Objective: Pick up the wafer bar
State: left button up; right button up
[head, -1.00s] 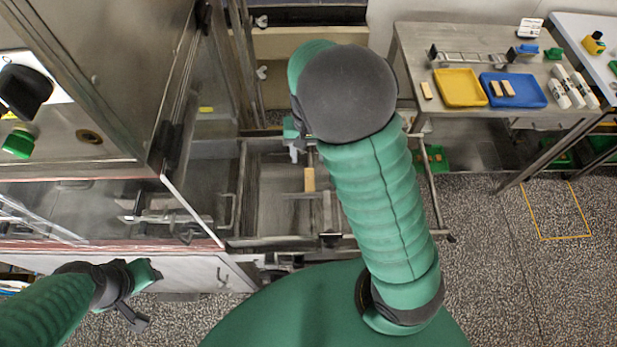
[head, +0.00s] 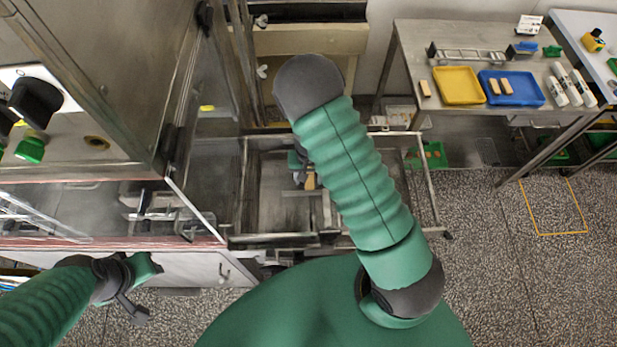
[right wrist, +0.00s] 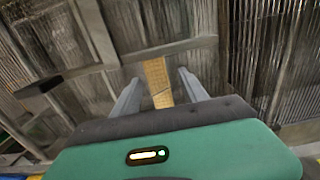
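The wafer bar (head: 310,181) is a small tan block on the metal mesh frame in the middle of the head view. My right gripper (head: 299,178) is at the bar, and partly hides it there. In the right wrist view the bar (right wrist: 157,72) shows between and beyond the two grey fingers of the right gripper (right wrist: 159,77). The fingers stand apart with a gap on both sides of the bar. My left gripper (head: 137,285) is at the lower left, away from the bar; its fingers do not show clearly.
A steel machine (head: 80,130) stands at the left. A steel table (head: 408,62) at the upper right holds a yellow tray (head: 443,98), a blue tray (head: 530,100) with two tan bars, and a single tan bar (head: 425,89). Frame rails (head: 432,195) surround the mesh.

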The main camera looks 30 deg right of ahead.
jog(key=shift+d, duration=0.15)
jog(key=c, duration=1)
jog(key=shift+o, duration=0.2)
